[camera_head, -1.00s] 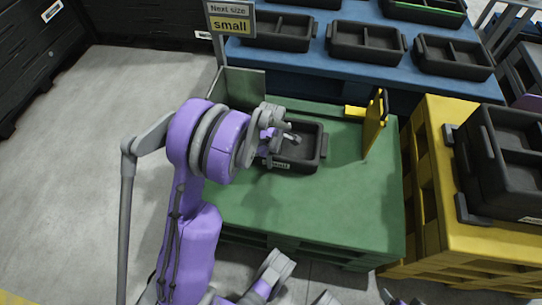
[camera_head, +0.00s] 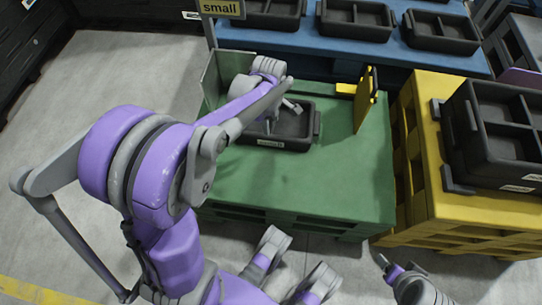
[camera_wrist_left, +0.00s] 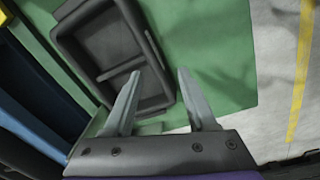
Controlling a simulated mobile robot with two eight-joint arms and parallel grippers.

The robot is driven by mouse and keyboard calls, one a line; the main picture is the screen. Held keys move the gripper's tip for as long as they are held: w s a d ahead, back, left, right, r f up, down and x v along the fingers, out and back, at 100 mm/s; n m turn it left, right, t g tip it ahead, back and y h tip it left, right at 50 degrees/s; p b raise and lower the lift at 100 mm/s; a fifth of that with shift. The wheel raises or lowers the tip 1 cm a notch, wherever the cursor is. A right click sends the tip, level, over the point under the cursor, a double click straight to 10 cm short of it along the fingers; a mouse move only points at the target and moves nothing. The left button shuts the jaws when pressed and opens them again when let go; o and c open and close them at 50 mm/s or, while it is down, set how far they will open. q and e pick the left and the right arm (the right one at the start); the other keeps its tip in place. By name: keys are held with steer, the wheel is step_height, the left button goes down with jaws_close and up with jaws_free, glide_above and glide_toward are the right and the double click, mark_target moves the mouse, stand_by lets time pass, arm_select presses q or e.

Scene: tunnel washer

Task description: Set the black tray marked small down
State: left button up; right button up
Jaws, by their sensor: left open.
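The black tray (camera_head: 293,144) rests flat on the green table (camera_head: 300,190), near its back left part. A small white label shows on its front wall, too small to read well. My left gripper (camera_head: 283,108) is over the tray, partly hidden by its own arm. In the left wrist view the tray (camera_wrist_left: 108,45) lies beyond the open fingers (camera_wrist_left: 157,80). One finger overlaps the tray's rim in the picture, and the other is over bare green surface. Nothing is held between them. A grey and purple part of mine, possibly my right gripper (camera_head: 395,272), shows low at the right.
A green upright panel (camera_head: 228,78) and a yellow bracket (camera_head: 366,100) stand on the table. A sign reading small (camera_head: 220,8) is at the back left. Blue pallet (camera_head: 300,43) holds several trays; yellow pallet (camera_head: 440,185) holds stacked trays. The table's front is clear.

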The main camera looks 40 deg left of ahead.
arm_select(q)
steer(key=s+d+r+m+t, duration=0.1)
steer(key=s+d+r+m, duration=0.1)
steer(key=s+d+m, duration=0.4)
steer(key=s+d+r+m+t, duration=0.1)
steer(key=s+d+m+t, duration=0.1)
steer(key=s+d+m, duration=0.5)
steer(key=s+m, duration=0.3)
steer(key=m, duration=0.3)
steer(key=shift+s+r+m+t, duration=0.2)
steer(key=shift+r+m+t, duration=0.1)
steer(key=shift+r, duration=0.1)
steer(key=shift+w+d, duration=0.1)
steer(key=shift+d, duration=0.05)
